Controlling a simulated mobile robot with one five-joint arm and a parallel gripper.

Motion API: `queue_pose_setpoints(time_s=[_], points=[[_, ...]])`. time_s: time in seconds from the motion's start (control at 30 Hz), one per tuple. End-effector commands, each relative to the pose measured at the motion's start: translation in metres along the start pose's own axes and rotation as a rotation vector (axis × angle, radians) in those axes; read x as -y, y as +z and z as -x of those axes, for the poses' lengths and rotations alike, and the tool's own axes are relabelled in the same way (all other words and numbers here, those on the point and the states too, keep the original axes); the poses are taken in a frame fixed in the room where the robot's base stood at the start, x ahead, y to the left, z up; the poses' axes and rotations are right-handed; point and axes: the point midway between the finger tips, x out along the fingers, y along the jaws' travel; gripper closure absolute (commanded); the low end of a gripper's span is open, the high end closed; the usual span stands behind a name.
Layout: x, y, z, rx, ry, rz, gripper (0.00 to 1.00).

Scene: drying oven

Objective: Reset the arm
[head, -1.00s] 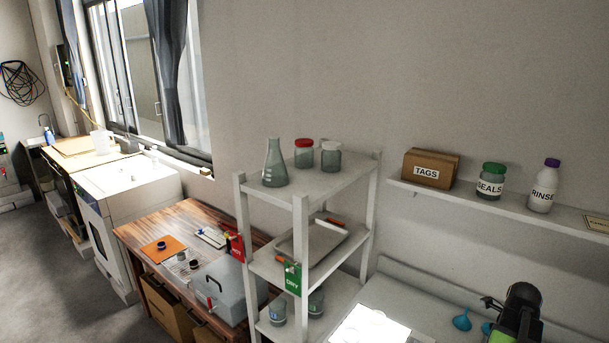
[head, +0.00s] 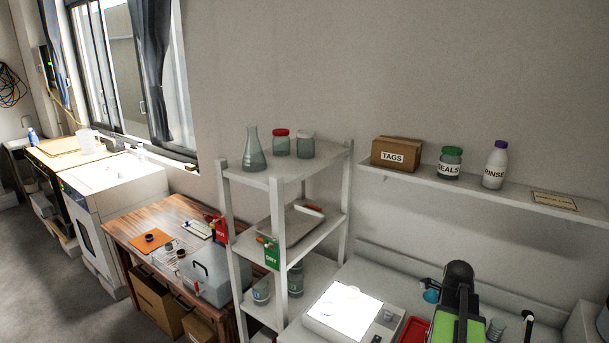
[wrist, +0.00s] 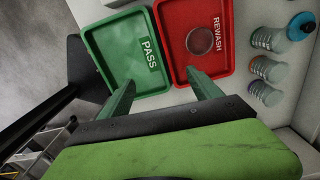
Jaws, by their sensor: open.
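My gripper (wrist: 164,92) shows in the wrist view with its two green fingers spread apart and nothing between them. The fingers lie over the near edges of a green tray (wrist: 105,62) marked PASS and a red tray (wrist: 192,18) marked REWASH. I cannot tell the height above them. A round clear glass item sits in the red tray. The green tray looks empty. In the head view my arm (head: 458,285), black and green, stands at the lower right; its gripper is not visible there.
Several small capped vials (wrist: 265,70) stand right of the red tray. In the head view a lit white panel (head: 345,307) lies left of my arm. A white shelf rack (head: 228,230) with glassware stands further left. A wall shelf (head: 480,186) holds a TAGS box and bottles.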

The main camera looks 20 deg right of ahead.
Motion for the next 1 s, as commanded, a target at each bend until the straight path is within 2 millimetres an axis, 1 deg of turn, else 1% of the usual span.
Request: queue_pose_setpoints(time_s=[0.03, 0.07, 0.17, 0.2, 0.27, 0.3, 0.37, 0.4, 0.47, 0.5, 0.57, 0.6, 0.7, 0.77, 0.8, 0.9, 1.0], points=[[-0.006, 0.020, -0.003, 0.000, 0.000, 0.037, 0.26], [-0.010, 0.032, -0.004, 0.000, 0.000, 0.058, 0.26], [-0.027, 0.076, -0.008, 0.001, 0.000, 0.141, 0.26], [-0.036, 0.096, -0.010, 0.001, 0.000, 0.181, 0.26], [-0.054, 0.129, -0.013, 0.001, 0.000, 0.260, 0.26], [-0.070, 0.154, -0.015, 0.001, 0.000, 0.337, 0.26], [-0.100, 0.193, -0.020, 0.001, 0.000, 0.487, 0.26], [-0.121, 0.218, -0.022, 0.000, 0.000, 0.606, 0.26], [-0.154, 0.250, -0.026, 0.000, 0.000, 0.797, 0.26], [-0.176, 0.268, -0.028, 0.000, 0.000, 0.932, 0.26], [-0.209, 0.291, -0.030, 0.000, 0.000, 1.145, 0.26], [-0.230, 0.304, -0.032, 0.000, 0.000, 1.300, 0.26], [-0.267, 0.323, -0.034, 0.000, 0.000, 1.649, 0.26], [-0.279, 0.326, -0.035, 0.000, 0.000, 1.833, 0.26], [-0.282, 0.326, -0.034, 0.000, 0.000, 1.944, 0.26], [-0.281, 0.322, -0.034, 0.000, 0.000, 2.193, 0.26], [-0.281, 0.321, -0.034, 0.000, 0.000, 2.402, 0.26]])
